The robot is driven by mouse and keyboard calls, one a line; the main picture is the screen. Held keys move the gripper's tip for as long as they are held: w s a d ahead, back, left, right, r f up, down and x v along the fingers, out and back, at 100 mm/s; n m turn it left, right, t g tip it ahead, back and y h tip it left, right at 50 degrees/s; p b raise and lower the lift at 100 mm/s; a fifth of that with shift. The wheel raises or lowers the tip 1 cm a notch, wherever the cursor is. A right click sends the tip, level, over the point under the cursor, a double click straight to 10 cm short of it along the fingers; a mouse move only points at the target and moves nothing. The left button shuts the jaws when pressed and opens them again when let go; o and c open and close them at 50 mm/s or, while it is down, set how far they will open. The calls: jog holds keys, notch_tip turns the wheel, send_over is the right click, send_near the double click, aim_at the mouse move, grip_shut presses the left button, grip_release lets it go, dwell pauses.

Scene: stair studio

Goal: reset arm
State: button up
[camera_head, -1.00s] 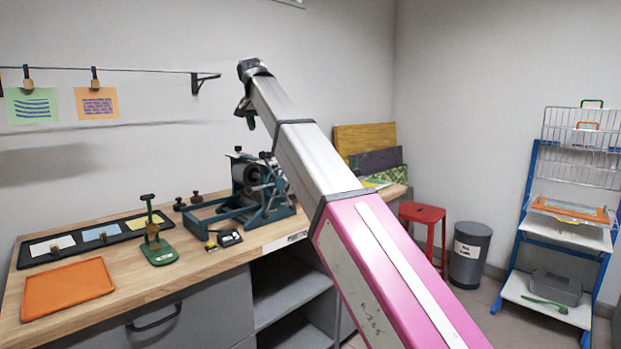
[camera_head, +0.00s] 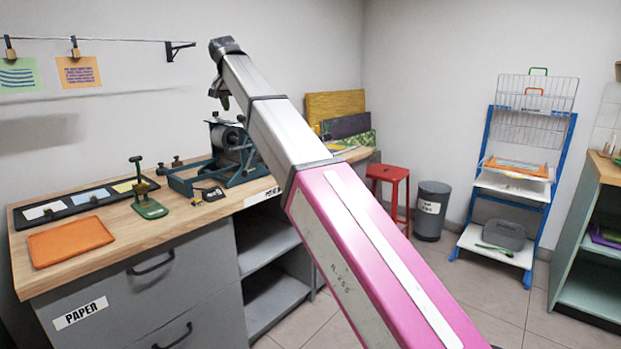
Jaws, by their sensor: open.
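My arm stretches from the lower right up to the upper left, pink near the base and silver further out. My gripper (camera_head: 222,92) hangs from the dark wrist at the arm's far end. It is open and small in the picture, with nothing seen between its fingers. It is in front of the wall, above the printing press (camera_head: 228,150) in the picture, apart from the bench top.
The wooden bench (camera_head: 115,222) holds an orange tray (camera_head: 70,241), a green stand (camera_head: 148,205) and a black three-part tray (camera_head: 65,211). A red stool (camera_head: 388,175), grey bin (camera_head: 432,208), blue rack (camera_head: 485,160) and green shelf unit (camera_head: 590,240) stand rightward. Floor between is clear.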

jog(key=d+f+g, duration=0.1)
jog(key=d+f, duration=0.7)
jog(key=f, duration=0.4)
jog(key=d+f+n, duration=0.1)
jog(key=d+f, duration=0.6)
jog(key=f, duration=0.6)
jog(key=d+f+g, duration=0.1)
jog(key=d+f, duration=0.7)
jog(key=f, duration=0.4)
jog(key=s+d+f+g, duration=0.1)
jog(key=s+d+f, duration=0.9)
jog(key=f, duration=0.2)
jog(key=s+d+f+g, duration=0.1)
jog(key=s+d+f, duration=0.9)
jog(key=f, duration=0.3)
jog(key=shift+s+f+y, duration=0.2)
jog(key=shift+s+y, duration=0.1)
jog(key=shift+s, duration=0.4)
jog(key=shift+d, duration=0.1)
